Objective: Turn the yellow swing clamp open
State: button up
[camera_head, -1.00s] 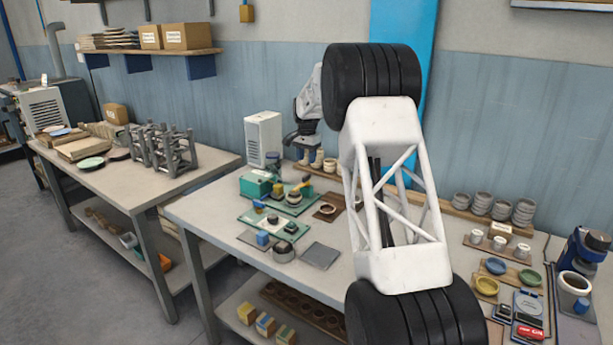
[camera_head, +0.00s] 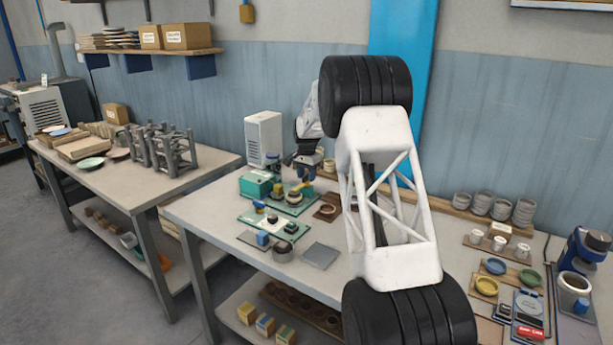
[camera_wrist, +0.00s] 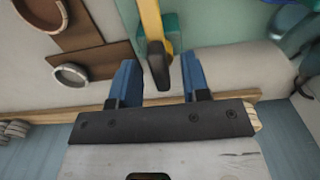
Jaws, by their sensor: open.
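The yellow swing clamp (camera_wrist: 152,28) is a yellow bar with a dark end, seen at the top middle of the wrist view. In the head view, a bit of it (camera_head: 307,181) shows on the green fixture plate (camera_head: 281,207), just below my gripper (camera_head: 303,172). My gripper is open, and its two blue fingers show in the wrist view (camera_wrist: 160,78). The clamp's dark end lies between the fingertips in that picture, nearer the right finger. I see no clear contact and cannot tell the height gap.
A teal block (camera_head: 256,184) stands left of the clamp. A brown plate with a ring (camera_head: 328,208) lies to the right. A second green plate with small parts (camera_head: 254,222) is in front. A white box unit (camera_head: 263,138) stands behind, near the wall.

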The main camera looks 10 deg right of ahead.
jog(key=shift+c, duration=0.3)
grip_shut()
jog(key=shift+n, duration=0.5)
jog(key=n, duration=0.3)
jog(key=shift+n, duration=0.3)
jog(key=n, duration=0.4)
jog(key=shift+n, duration=0.3)
jog(key=n, duration=0.8)
jog(key=shift+n, duration=0.4)
